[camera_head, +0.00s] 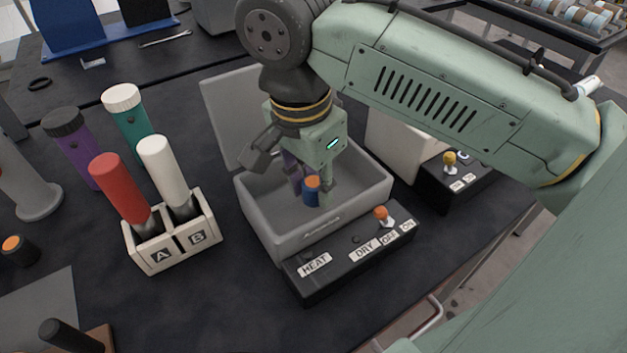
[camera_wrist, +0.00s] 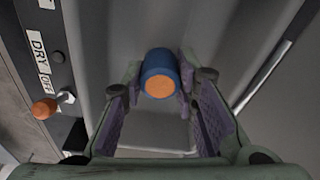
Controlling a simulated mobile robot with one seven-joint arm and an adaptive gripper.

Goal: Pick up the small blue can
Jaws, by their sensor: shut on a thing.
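The small blue can (camera_head: 311,196) has an orange end. My gripper (camera_head: 312,188) is shut on it, inside the opening of the grey box (camera_head: 262,237) with the raised lid. In the wrist view the blue can (camera_wrist: 158,66) sits at the far end of the purple finger pads of my gripper (camera_wrist: 160,85), its orange end facing the camera. In the head view a finger partly hides the can. Whether the can touches the box floor I cannot tell.
A black control panel (camera_head: 345,270) with an orange-knobbed switch fronts the box. A white holder (camera_head: 160,258) marked A and B stands left with a red and a white tool. Purple and teal capped cylinders stand behind it. Another machine (camera_head: 450,185) is at right.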

